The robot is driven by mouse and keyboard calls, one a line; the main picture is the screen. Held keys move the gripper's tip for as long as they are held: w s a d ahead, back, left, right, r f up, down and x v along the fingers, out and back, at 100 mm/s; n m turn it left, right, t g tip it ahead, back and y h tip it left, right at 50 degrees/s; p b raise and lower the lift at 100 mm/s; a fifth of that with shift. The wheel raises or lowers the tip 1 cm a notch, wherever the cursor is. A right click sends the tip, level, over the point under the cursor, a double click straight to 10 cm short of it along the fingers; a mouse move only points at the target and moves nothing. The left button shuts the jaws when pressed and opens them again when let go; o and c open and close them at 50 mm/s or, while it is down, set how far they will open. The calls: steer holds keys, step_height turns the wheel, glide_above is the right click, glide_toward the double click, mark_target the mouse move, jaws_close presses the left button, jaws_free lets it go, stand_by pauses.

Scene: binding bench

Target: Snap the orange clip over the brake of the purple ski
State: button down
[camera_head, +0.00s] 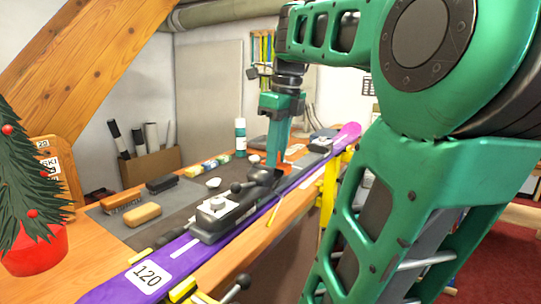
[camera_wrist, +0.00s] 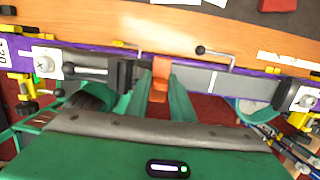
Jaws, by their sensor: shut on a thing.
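The purple ski (camera_head: 170,266) lies lengthwise along the bench with black bindings on top; its purple edge also shows in the wrist view (camera_wrist: 18,55). My gripper (camera_head: 274,158) points down over the middle of the ski. In the wrist view my gripper (camera_wrist: 160,90) has its green fingers closed on the orange clip (camera_wrist: 160,72), whose top sticks out between them. The clip also shows at the fingertips in the head view (camera_head: 284,167). A dark binding part (camera_wrist: 122,75) lies just left of the clip. I cannot clearly make out the brake or whether the clip touches it.
A black-knobbed clamp lever (camera_wrist: 203,50) stands by the ski. Yellow vise parts (camera_head: 328,190) support it. Brushes (camera_head: 142,214) lie on a grey mat (camera_head: 105,214) at left. A teal bottle (camera_head: 240,135) stands behind. A small tree in a red pot (camera_head: 38,250) is at far left.

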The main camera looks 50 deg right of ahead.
steer(key=shift+f, duration=0.9)
stand_by(0.3)
steer(key=c, duration=1.5)
jaws_free()
steer(key=shift+o, duration=0.5)
steer(key=o, duration=0.4)
steer(key=shift+r, duration=0.15)
steer(key=shift+r, duration=4.85)
